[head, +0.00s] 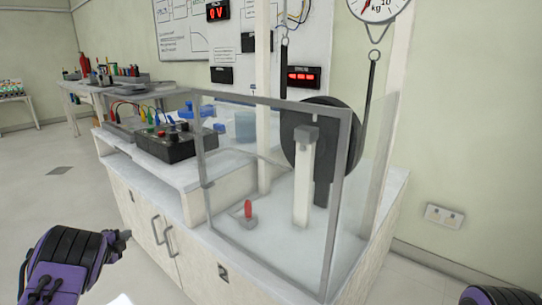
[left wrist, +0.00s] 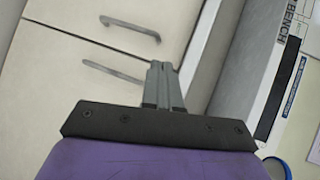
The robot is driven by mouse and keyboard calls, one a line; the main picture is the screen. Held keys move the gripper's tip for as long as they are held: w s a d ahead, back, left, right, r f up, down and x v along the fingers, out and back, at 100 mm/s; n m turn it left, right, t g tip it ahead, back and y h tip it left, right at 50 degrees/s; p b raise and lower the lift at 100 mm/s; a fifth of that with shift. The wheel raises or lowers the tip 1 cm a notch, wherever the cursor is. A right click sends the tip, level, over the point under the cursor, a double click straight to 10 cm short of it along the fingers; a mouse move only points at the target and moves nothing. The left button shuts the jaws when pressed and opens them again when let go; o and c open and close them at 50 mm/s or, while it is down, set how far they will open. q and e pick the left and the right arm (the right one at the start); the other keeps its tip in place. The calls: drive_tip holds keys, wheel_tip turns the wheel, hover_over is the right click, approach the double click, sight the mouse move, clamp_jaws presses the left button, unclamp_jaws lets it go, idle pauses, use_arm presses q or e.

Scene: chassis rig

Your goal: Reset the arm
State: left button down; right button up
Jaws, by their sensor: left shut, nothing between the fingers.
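My left gripper (head: 127,235) is at the lower left in the head view, out over the floor in front of the cabinet doors. It is shut and empty. In the left wrist view its fingers (left wrist: 158,66) are pressed together, with the cabinet door and its handles beyond them. My right arm shows only as a purple and black part at the bottom right corner of the head view. Its gripper is out of the picture.
A bench (head: 150,230) stands ahead, with a clear framed guard (head: 270,104) around a black wheel (head: 322,125). A red-handled switch (head: 248,210) sits inside the guard. A black box (head: 178,148) with wires stands left. Floor at left (head: 60,200) is open.

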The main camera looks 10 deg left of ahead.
use_arm(q)
drive_tip(key=s+d+f+n+g+y, duration=0.2)
drive_tip(key=s+d+f+n, duration=0.4)
drive_tip(key=s+f+n, duration=0.25)
drive_tip(key=s+d+f+n+g+y, duration=0.1)
drive_tip(key=s+d+f+n+g, duration=0.1)
drive_tip(key=s+d+f+n, duration=0.55)
drive_tip(key=s+d+f+n+g+h, duration=0.1)
drive_tip(key=s+d+f+n+g, duration=0.1)
drive_tip(key=s+d, duration=0.55)
drive_tip(key=s+d+f+n+g, duration=0.1)
drive_tip(key=s+d+n+g, duration=0.2)
drive_tip(key=s, duration=0.7)
drive_tip(key=s+d+f+n+g+h, duration=0.1)
drive_tip(key=s+d+f+n+g, duration=0.1)
drive_tip(key=s+d, duration=0.6)
wheel_tip(320, 180, up, 22)
drive_tip(key=s+a+p, duration=0.1)
drive_tip(key=p, duration=2.1)
drive_tip(key=shift+s+r+m, duration=0.15)
drive_tip(key=shift+m, duration=0.15)
